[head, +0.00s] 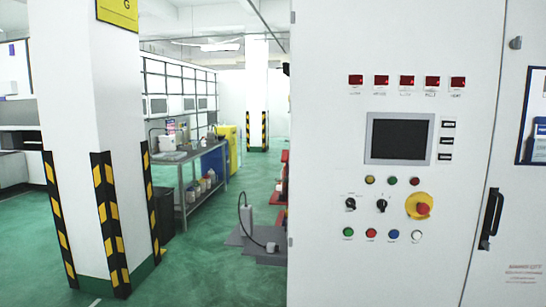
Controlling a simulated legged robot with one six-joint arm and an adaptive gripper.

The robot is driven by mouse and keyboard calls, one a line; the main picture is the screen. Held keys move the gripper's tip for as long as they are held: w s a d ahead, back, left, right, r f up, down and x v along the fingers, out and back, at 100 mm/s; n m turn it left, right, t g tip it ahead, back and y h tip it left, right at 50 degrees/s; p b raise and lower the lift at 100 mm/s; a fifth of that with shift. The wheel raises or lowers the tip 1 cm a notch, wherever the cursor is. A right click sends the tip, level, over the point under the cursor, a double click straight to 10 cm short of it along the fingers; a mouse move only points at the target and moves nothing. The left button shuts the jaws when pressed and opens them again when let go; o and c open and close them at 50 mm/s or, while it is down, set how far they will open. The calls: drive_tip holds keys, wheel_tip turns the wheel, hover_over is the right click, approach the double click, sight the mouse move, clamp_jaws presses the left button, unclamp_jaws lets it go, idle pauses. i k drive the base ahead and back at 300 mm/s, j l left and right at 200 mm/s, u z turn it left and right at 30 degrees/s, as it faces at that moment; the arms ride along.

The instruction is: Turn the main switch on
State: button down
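A white control cabinet (330,200) fills the right half of the head view. On its panel are two black rotary switches, a left one (350,204) and a right one (381,205). Right of them a red knob (423,209) sits on a round yellow plate (412,201). The labels are too small to read, so I cannot tell which of these is the main switch, or its position. My gripper is not in view.
The cabinet also bears a dark screen (398,139), red displays (407,82), a row of round buttons (371,233) and a black door handle (491,218). A striped pillar (90,130) stands left. Green floor (215,260) lies clear between; a grey metal base (258,238) stands beside the cabinet.

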sight(285, 155)
drive_tip(key=j+z, duration=0.1)
drive_tip(key=j, duration=0.6)
drive_tip(key=i+j+z, duration=0.1)
drive_tip(key=j, duration=0.6)
drive_tip(key=i, duration=0.55)
